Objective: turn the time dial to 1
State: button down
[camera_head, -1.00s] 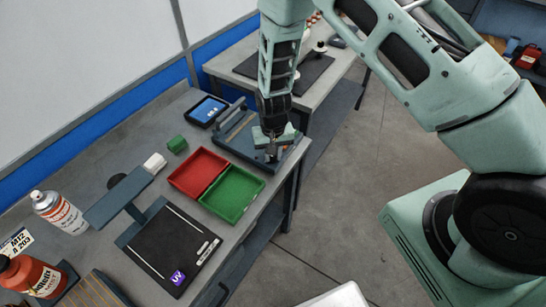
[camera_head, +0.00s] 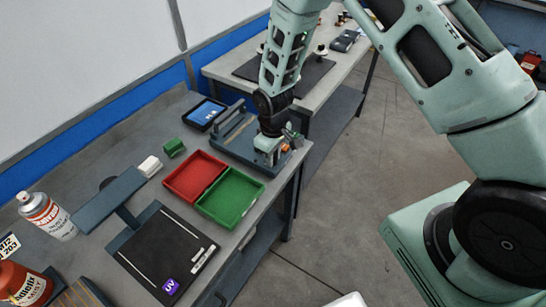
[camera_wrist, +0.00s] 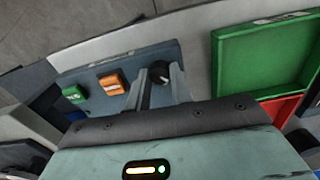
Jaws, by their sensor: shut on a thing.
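The dial is a dark round knob (camera_wrist: 160,72) with a light mark, on the blue-grey panel of a bench device (camera_wrist: 95,68). In the wrist view my gripper (camera_wrist: 160,80) has one finger on each side of the knob and is shut on it. In the head view my gripper (camera_head: 268,155) points down at the near right end of the device (camera_head: 228,140); the knob is hidden there. An orange switch (camera_wrist: 111,84) and a green button (camera_wrist: 75,94) sit left of the knob in the wrist view. I cannot read the dial's setting.
A red tray (camera_head: 195,177) and a green tray (camera_head: 231,197) lie just left of the device. A tablet (camera_head: 204,113) and a green block (camera_head: 174,148) stand behind. The bench's front edge is close to my gripper; a second bench (camera_head: 330,80) stands beyond.

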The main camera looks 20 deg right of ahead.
jog(key=shift+n, duration=0.3)
jog(key=c, duration=1.2)
grip_release()
jog(key=shift+c, duration=0.2)
jog(key=shift+r, duration=0.15)
notch_tip(320, 180, up, 17)
jog(key=b, duration=0.3)
jog(key=shift+r, duration=0.1)
